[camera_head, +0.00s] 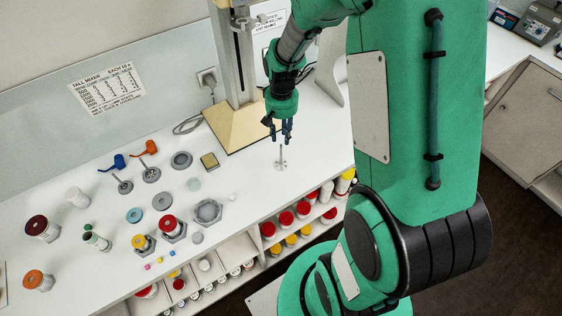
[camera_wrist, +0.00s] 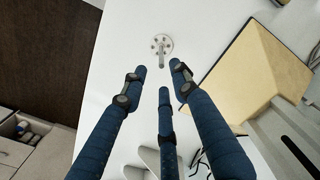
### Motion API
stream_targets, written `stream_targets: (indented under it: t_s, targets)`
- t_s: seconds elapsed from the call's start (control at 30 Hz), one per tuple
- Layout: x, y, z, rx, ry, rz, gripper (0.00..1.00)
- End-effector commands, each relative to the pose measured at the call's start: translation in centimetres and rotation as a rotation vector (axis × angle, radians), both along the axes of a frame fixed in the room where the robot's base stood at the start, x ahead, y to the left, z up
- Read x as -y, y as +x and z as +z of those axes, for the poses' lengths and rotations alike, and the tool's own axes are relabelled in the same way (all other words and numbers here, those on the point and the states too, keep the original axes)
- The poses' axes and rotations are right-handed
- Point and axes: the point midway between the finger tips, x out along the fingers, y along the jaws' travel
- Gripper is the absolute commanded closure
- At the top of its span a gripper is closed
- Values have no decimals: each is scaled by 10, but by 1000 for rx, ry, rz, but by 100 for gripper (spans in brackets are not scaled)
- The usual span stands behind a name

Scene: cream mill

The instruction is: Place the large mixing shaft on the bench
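The mixing shaft (camera_head: 282,156) is a thin grey metal rod with a round holed disc at its lower end. In the wrist view the shaft's holed disc (camera_wrist: 161,43) appears flat on the bench, with the rod pointing towards the camera. My gripper (camera_head: 281,135) is just above the rod, pointing down. Its three blue fingers (camera_wrist: 160,75) are spread, with visible gaps between the tips and the rod. Nothing appears held.
The mixer's tan base (camera_head: 245,124) and upright column stand close behind my gripper. Several jars, lids and small parts crowd the bench's left half, including a grey hexagonal piece (camera_head: 207,212). Shelves with red- and yellow-lidded jars (camera_head: 286,218) lie below the front edge.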

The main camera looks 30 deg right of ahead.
Motion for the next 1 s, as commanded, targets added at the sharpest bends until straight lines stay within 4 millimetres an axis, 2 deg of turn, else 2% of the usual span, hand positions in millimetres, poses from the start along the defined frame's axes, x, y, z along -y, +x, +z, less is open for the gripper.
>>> stream_targets:
  t_s: [0.3, 0.5, 1.0]
  targets:
    - [0, -1, -47, -2, 1, 0, 71]
    - [0, 0, -69, -1, 0, 0, 71]
    - [0, 0, -76, 0, 0, 0, 71]
